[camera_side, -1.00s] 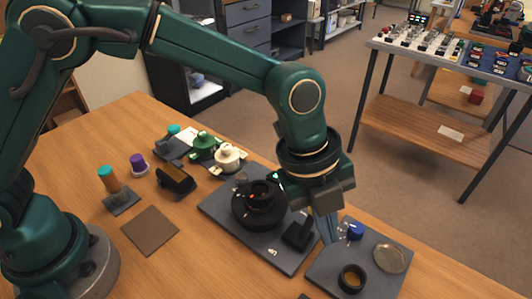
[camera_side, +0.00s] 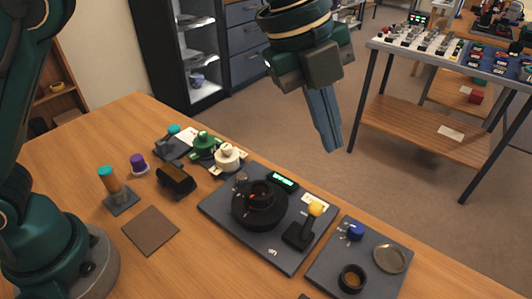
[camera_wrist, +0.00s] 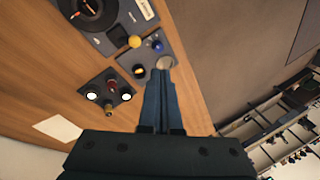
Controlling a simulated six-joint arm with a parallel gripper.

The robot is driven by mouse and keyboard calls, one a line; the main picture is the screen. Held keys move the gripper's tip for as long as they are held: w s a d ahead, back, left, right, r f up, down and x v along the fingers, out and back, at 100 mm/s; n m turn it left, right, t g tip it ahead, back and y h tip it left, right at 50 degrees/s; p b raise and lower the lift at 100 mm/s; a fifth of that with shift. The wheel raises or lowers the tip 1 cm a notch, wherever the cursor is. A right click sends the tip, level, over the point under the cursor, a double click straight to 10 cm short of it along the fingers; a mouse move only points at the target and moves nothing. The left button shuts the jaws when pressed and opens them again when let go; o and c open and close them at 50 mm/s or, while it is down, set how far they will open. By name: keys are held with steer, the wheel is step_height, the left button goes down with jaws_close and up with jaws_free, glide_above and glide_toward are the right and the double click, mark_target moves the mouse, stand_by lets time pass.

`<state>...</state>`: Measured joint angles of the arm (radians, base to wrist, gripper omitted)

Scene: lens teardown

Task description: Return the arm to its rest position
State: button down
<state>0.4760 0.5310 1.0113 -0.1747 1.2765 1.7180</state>
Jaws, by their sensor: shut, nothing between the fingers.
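My gripper (camera_side: 330,135) is raised high above the table's far right edge in the side view, fingers pointing down and pressed together, with nothing between them. In the wrist view the shut fingers of my gripper (camera_wrist: 160,80) point toward the dark tray that holds a blue knob and a round disc. Much of my upper arm is out of the side view.
On the wooden table (camera_side: 180,265) stand a dark fixture plate (camera_side: 225,220) with a black ring and yellow-topped lever (camera_side: 315,209), and a tray (camera_side: 325,270) with a blue knob (camera_side: 355,231). Green (camera_side: 203,143) and cream (camera_side: 227,157) pieces stand behind. Air around the gripper is clear.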

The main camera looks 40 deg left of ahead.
steer(key=s+a+r+n+t, duration=0.1)
steer(key=s+a+r+n, duration=0.15)
steer(key=a, duration=0.25)
steer(key=s+a+r+n+t+y, duration=0.1)
steer(key=s+a+n, duration=0.1)
steer(key=a+n, duration=0.25)
steer(key=s+a+r+n+t, duration=0.1)
steer(key=s+a+r+n, duration=0.1)
steer(key=a, duration=0.3)
steer(key=s+a+f+n+y, duration=0.2)
steer(key=s+a+f+n, duration=0.4)
steer(key=n, duration=0.9)
steer(key=s+f, duration=0.3)
steer(key=shift+s+a+f+n, duration=0.15)
steer(key=shift+s+n, duration=0.05)
steer(key=shift+n, duration=0.2)
